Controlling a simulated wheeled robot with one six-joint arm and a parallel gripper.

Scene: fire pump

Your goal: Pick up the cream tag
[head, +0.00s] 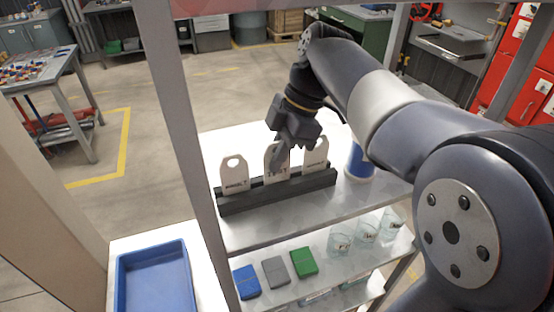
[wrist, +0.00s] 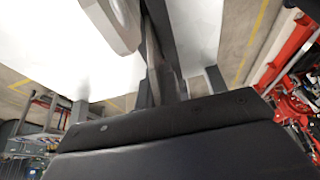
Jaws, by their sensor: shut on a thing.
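Several things sit on the upper shelf, with three cream tags upright in a dark slotted rack (head: 275,195): a left tag (head: 235,174), a middle tag (head: 269,174) and a right tag (head: 316,166). Each has a hole near its top and dark print. My gripper (head: 278,163) comes down from above and is shut on the middle cream tag, hiding part of its face. The tag's lower end is still at the rack. In the wrist view, a pale rounded tag edge (wrist: 112,18) shows beside my gripper's fingers (wrist: 160,75); I cannot tell which tag it is.
A blue and white cylinder (head: 358,160) stands right of the rack. The lower shelf holds a blue box (head: 246,283), a grey box (head: 275,271), a green box (head: 303,263) and clear glasses (head: 365,231). An empty blue tray (head: 155,280) is at lower left. A shelf post (head: 194,130) stands left of the rack.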

